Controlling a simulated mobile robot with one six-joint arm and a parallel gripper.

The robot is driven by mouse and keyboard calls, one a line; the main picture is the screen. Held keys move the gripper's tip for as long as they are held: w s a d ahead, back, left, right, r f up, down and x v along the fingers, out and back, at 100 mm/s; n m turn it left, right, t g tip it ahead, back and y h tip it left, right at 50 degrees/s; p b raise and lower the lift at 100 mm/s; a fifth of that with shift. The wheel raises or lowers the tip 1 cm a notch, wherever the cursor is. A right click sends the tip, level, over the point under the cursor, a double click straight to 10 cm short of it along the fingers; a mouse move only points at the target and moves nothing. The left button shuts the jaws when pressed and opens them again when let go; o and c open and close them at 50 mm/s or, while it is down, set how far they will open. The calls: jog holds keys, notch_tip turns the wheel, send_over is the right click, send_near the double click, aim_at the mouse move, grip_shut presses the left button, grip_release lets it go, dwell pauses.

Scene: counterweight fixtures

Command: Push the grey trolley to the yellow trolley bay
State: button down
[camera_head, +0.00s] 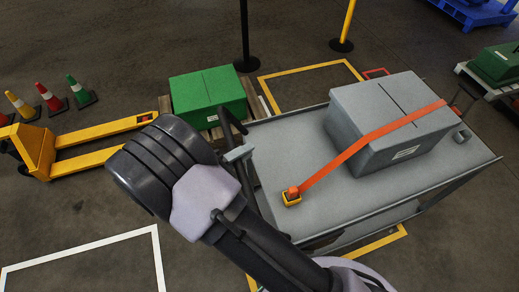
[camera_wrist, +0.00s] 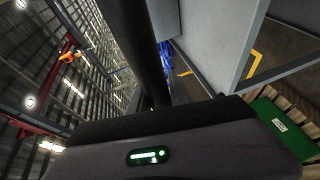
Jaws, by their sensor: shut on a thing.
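The grey trolley (camera_head: 288,143) fills the right of the head view, its flat deck carrying a grey box (camera_head: 375,122) under an orange strap (camera_head: 350,155). Its black handle (camera_head: 231,120) stands at the deck's left end. My gripper (camera_head: 232,157) is at this handle and shut on it; my wrist partly hides the grip. In the wrist view the handle is a dark bar (camera_wrist: 150,50), with a grey trolley panel (camera_wrist: 212,45) beside it. Yellow floor lines show behind the trolley (camera_head: 310,68) and at its near side (camera_head: 380,243); I cannot tell whether they join.
A green box (camera_head: 207,95) on a pallet stands close behind the handle end. A yellow pallet jack (camera_head: 95,135) and several cones (camera_head: 50,97) are at left. Black (camera_head: 246,40) and yellow (camera_head: 346,25) posts stand behind. A white floor outline (camera_head: 80,250) lies clear at lower left.

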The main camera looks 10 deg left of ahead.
jog(key=a, duration=0.1)
jog(key=s+a, duration=0.1)
jog(key=a, duration=0.1)
jog(key=shift+s+a, duration=0.35)
jog(key=shift+s, duration=0.05)
jog(key=c, duration=1.2)
grip_release()
jog(key=shift+a, duration=0.1)
jog(key=p+v, duration=0.2)
jog(key=v, duration=1.5)
jog(key=shift+s+a+p, duration=0.2)
jog(key=shift+p, duration=0.15)
